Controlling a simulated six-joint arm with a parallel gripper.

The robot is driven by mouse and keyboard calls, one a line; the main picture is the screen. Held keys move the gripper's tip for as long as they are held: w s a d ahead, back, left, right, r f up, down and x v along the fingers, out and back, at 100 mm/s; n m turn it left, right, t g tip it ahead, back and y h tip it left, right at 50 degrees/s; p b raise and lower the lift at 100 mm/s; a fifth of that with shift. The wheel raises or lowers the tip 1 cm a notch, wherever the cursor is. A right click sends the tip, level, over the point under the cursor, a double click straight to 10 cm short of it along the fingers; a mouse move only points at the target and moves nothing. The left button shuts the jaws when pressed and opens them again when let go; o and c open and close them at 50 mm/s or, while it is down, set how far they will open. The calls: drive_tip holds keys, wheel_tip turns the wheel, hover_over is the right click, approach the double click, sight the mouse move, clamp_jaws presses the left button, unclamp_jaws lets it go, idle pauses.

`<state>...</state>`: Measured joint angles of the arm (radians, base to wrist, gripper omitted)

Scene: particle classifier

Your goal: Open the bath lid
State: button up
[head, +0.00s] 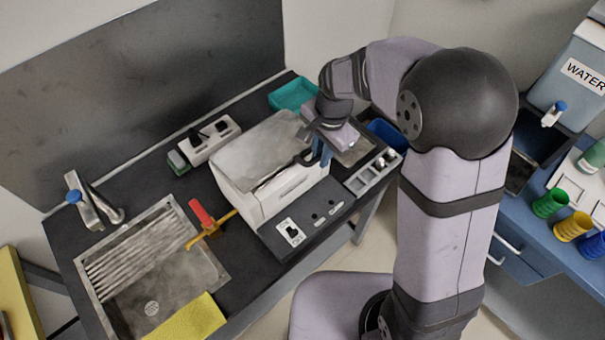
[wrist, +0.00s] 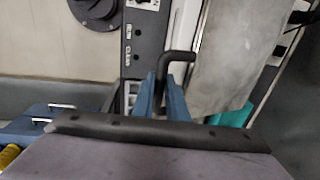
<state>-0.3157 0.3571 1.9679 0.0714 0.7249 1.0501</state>
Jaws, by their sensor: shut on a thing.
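The bath is a white box-shaped unit (head: 290,196) on the dark bench in the head view. Its grey lid (head: 262,146) lies over the top, and the lid also shows in the wrist view (wrist: 232,55). A black bent handle (wrist: 178,56) stands at the lid's front edge. My gripper (head: 322,152) is at the right front of the lid. In the wrist view its blue fingers (wrist: 165,92) are shut on the handle.
A teal tray (head: 293,93) is behind the bath and a power strip (head: 212,138) is at its left. A sink (head: 155,265) with a red-handled valve (head: 203,216) is further left. A control panel (head: 305,219) runs along the bath's front. A small compartment tray (head: 372,172) is at the right.

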drive_tip(key=shift+r, duration=0.1)
drive_tip(key=r, duration=0.1)
drive_tip(key=r+p, duration=0.1)
drive_tip(key=w+a+r+p, duration=0.1)
idle(0.6)
drive_tip(key=shift+r, duration=0.15)
drive_tip(key=shift+w+a+r+t+y+p, duration=0.2)
drive_tip(key=shift+w+a+r+t+p, duration=0.1)
drive_tip(key=shift+r+p, duration=0.3)
drive_tip(key=shift+w+a+r+t+y+p, duration=0.2)
drive_tip(key=shift+w+a+r+p, duration=0.15)
drive_tip(key=shift+r, duration=0.55)
drive_tip(key=shift+w+a+r+y+p, duration=0.15)
drive_tip(key=shift+w+a+r+p, duration=0.25)
drive_tip(key=shift+r, duration=0.2)
drive_tip(key=shift+w+a+r+y+p, duration=0.15)
drive_tip(key=shift+w+a+r+p, duration=0.15)
drive_tip(key=shift+r+p, duration=0.25)
drive_tip(key=shift+r, duration=0.15)
